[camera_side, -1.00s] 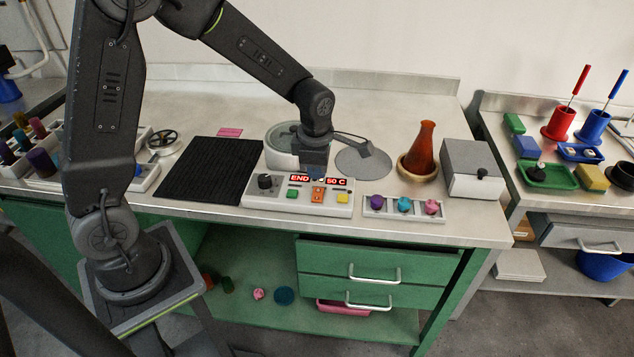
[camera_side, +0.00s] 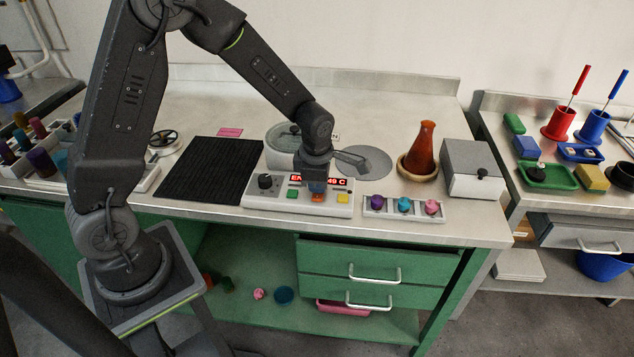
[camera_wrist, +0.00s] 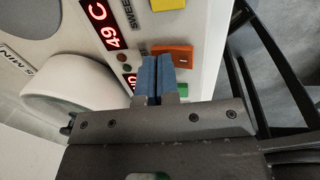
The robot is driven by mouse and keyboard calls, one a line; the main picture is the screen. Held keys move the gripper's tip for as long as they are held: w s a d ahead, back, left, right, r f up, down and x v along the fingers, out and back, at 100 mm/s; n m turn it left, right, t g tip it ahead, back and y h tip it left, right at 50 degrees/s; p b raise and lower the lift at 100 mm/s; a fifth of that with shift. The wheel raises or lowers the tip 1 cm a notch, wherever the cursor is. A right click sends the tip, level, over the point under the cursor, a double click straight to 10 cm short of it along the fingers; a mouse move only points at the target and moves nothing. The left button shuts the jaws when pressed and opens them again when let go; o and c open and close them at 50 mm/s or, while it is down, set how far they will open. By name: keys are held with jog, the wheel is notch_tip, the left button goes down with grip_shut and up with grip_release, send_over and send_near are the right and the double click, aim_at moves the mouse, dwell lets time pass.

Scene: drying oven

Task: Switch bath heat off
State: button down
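The white bath (camera_side: 282,150) stands behind a white control panel (camera_side: 270,205) with a red lit display (camera_side: 335,182) reading 49 C; the rest is partly hidden by my gripper. The panel has a dark knob (camera_side: 265,182), a green button (camera_side: 292,193), an orange switch (camera_side: 317,197) and a yellow button (camera_side: 342,198). My gripper (camera_side: 317,186) points down over the orange switch. In the wrist view its blue fingertips (camera_wrist: 158,70) are together with nothing between them, overlapping the orange switch (camera_wrist: 173,53). I cannot tell whether they touch it.
A tray with three coloured knobs (camera_side: 377,215) lies right of the panel. An orange flask (camera_side: 424,150) sits on a ring, with a grey box (camera_side: 470,175) beside it. A black ribbed mat (camera_side: 210,170) lies to the left. A grey disc (camera_side: 375,158) lies behind the tray.

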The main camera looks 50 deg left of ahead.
jog(key=shift+s+d+f, duration=0.1)
jog(key=shift+s+f, duration=0.1)
jog(key=shift+f, duration=0.05)
jog(key=shift+s+d+r, duration=0.2)
jog(key=shift+s+d, duration=0.3)
jog(key=shift+r, duration=0.1)
jog(key=shift+r, duration=0.2)
notch_tip(320, 180, up, 13)
jog(key=s+d, duration=0.1)
jog(key=shift+r, duration=0.2)
jog(key=shift+d, duration=0.1)
